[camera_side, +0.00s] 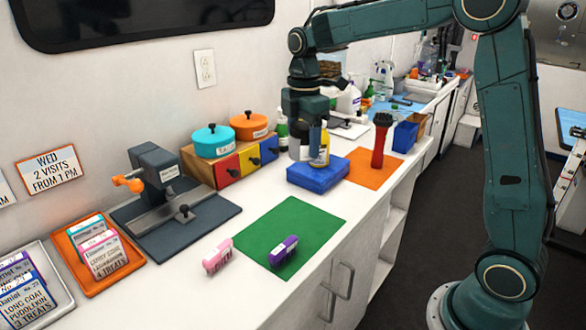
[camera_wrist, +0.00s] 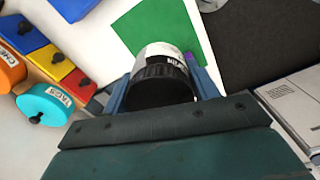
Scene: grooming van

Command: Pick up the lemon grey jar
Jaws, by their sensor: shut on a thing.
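My gripper (camera_wrist: 164,92) is shut on a jar (camera_wrist: 165,66) with a ribbed black lid. In the wrist view the jar sits between the blue fingers and shows a whitish-grey side with a dark label band. In the side view my gripper (camera_side: 312,140) points down over a blue block (camera_side: 318,176). A yellow patch with a label (camera_side: 320,146) shows at the fingers; I cannot tell how much of it belongs to the jar. I cannot tell whether the jar touches the block.
A green mat (camera_side: 292,230) lies in front, with a purple item (camera_side: 283,250) and a pink item (camera_side: 218,256) close by. Teal (camera_side: 213,140) and orange (camera_side: 248,125) pots stand on drawers near the wall.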

